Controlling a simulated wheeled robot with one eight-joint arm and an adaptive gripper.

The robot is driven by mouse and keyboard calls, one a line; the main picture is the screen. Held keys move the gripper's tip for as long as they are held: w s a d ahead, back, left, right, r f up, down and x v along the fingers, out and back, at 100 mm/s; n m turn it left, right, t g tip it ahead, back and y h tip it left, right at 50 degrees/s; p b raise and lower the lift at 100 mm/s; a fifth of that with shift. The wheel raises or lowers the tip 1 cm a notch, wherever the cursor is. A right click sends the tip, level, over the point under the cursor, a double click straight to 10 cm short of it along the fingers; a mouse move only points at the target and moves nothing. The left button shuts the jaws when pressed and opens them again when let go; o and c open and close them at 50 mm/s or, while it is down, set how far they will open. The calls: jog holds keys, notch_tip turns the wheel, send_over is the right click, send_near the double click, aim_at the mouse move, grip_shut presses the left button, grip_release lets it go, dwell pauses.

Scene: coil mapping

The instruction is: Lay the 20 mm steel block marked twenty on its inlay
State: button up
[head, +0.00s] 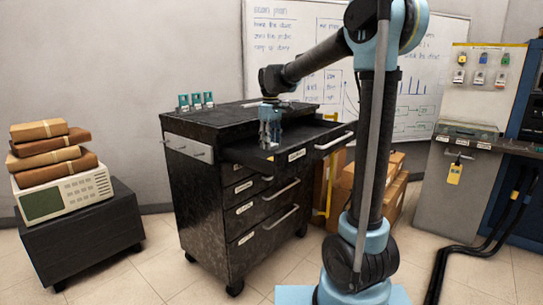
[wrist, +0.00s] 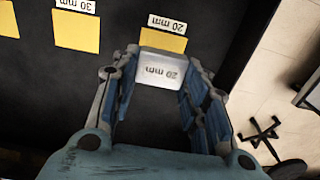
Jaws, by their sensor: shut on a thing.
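My gripper (wrist: 162,85) is shut on a light steel block (wrist: 160,70) marked 20 mm, held between the two fingertips. In the wrist view the block covers the near part of a yellow inlay (wrist: 164,40) labelled 20 mm; the inlay's far part shows beyond it. I cannot tell whether the block touches the inlay or is above it. In the head view my gripper (head: 270,140) points down into the open top drawer (head: 250,155) of the black cabinet.
A yellow inlay (wrist: 76,31) labelled 30 mm lies left of the 20 mm one, bare. Part of another yellow inlay (wrist: 8,18) shows at the left edge. Teal-topped items (head: 196,101) stand on the cabinet top (head: 225,115). Tiled floor (wrist: 275,75) shows beyond the drawer's right edge.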

jog(key=shift+f, duration=2.4)
jog(key=shift+f, duration=0.1)
jog(key=o, duration=1.1)
notch_tip(320, 180, up, 12)
jog(key=shift+r, duration=0.15)
